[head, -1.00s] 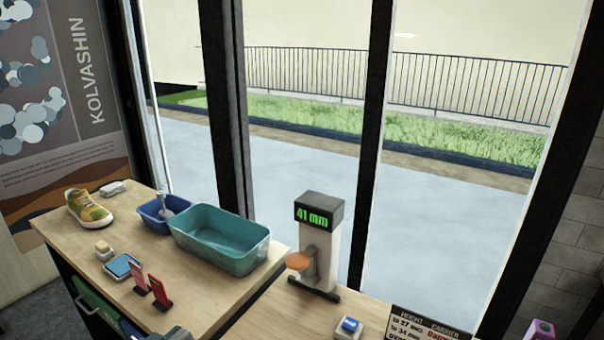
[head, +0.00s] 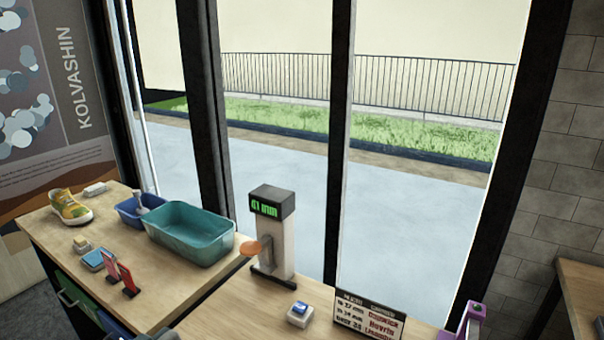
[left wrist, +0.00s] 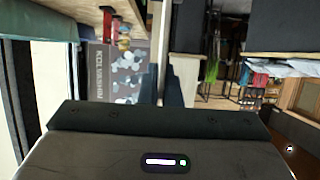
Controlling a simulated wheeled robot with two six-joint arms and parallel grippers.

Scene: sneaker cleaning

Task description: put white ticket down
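My right gripper is not in view. In the head view, a small grey and blue shape at the bottom edge is cut off and unclear.
A shoe (head: 70,208), a blue bin (head: 130,212) and a teal tub (head: 190,235) stand on the left counter.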

